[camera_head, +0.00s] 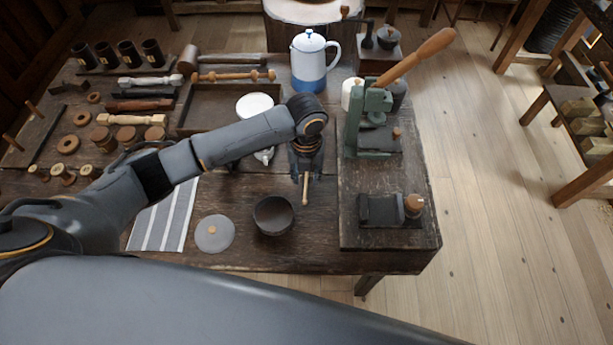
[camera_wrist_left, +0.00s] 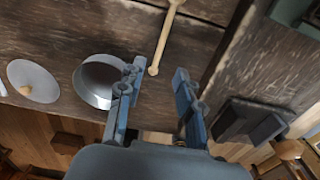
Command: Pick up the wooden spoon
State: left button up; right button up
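The wooden spoon (camera_head: 305,192) lies on the dark workbench, its pale handle end pointing toward the front edge. The rest is hidden under my left gripper (camera_head: 306,176) in the head view. In the left wrist view the spoon (camera_wrist_left: 163,42) runs up to the top edge, where its upper part is cut off. My left gripper (camera_wrist_left: 159,70) is open and empty, with its fingertips on either side of the handle's end. I cannot tell its height above the spoon. My right gripper is not in view.
A dark bowl (camera_head: 273,215) stands just left of the spoon, with a round grey lid (camera_head: 214,234) beyond it. A green lever press (camera_head: 355,125) stands on a raised board to the right. A blue-and-white pot (camera_head: 308,68) stands behind. A striped cloth (camera_head: 165,217) lies at left.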

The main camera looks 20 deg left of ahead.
aim_at(305, 191)
pick_arm(q)
jog(key=shift+f, duration=0.55)
notch_tip(305, 191, down, 5)
jog(key=shift+s+r+p, duration=0.1)
jog(key=shift+s+p, duration=0.05)
jog(key=shift+p, duration=0.5)
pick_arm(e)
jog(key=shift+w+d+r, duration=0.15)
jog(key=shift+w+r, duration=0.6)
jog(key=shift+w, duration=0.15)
pick_arm(q)
grip_shut()
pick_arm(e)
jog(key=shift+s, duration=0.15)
